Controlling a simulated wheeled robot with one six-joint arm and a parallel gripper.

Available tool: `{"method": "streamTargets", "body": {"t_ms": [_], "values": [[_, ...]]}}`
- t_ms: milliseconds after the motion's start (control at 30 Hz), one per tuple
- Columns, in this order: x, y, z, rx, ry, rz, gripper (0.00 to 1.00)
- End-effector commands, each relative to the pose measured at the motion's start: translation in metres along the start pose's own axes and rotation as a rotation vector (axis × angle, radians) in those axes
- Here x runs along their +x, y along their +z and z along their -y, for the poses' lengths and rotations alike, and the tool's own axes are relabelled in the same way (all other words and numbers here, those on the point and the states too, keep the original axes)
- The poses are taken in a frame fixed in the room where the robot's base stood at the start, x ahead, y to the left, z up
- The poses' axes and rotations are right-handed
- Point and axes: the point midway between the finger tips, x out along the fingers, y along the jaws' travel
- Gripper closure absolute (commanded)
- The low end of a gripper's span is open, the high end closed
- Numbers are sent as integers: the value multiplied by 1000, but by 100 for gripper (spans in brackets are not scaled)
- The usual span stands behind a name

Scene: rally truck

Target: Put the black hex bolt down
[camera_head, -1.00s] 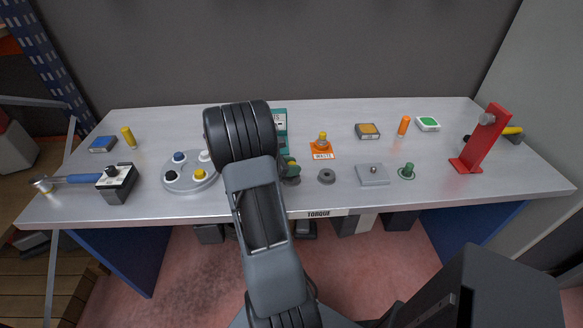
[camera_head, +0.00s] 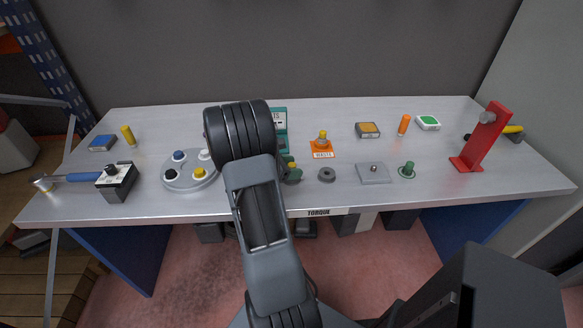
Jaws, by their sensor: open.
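A black bolt-like piece (camera_head: 171,174) stands on the round grey tray (camera_head: 190,186) at the left of the bench, with a blue, a white and a yellow piece. Its head shape is too small to confirm as hex. Another black knob-like piece (camera_head: 110,168) sits on top of a black-and-white box. My arm rises through the middle of the picture, and its thick black wrist covers the bench right of the round tray. My gripper is hidden behind that wrist, so its jaws and what lies under them do not show.
Right of my wrist are a green piece (camera_head: 291,173), a grey ring (camera_head: 327,175), an orange plate with a yellow piece (camera_head: 322,140) and a grey plate (camera_head: 373,174). A red stand (camera_head: 482,140) rises at the right.

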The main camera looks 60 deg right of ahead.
Motion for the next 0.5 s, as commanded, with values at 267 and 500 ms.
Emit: {"method": "streamTargets", "body": {"t_ms": [267,500], "values": [[-14,4,-1,1,2,0,41],[-61,4,-1,1,5,0,41]]}}
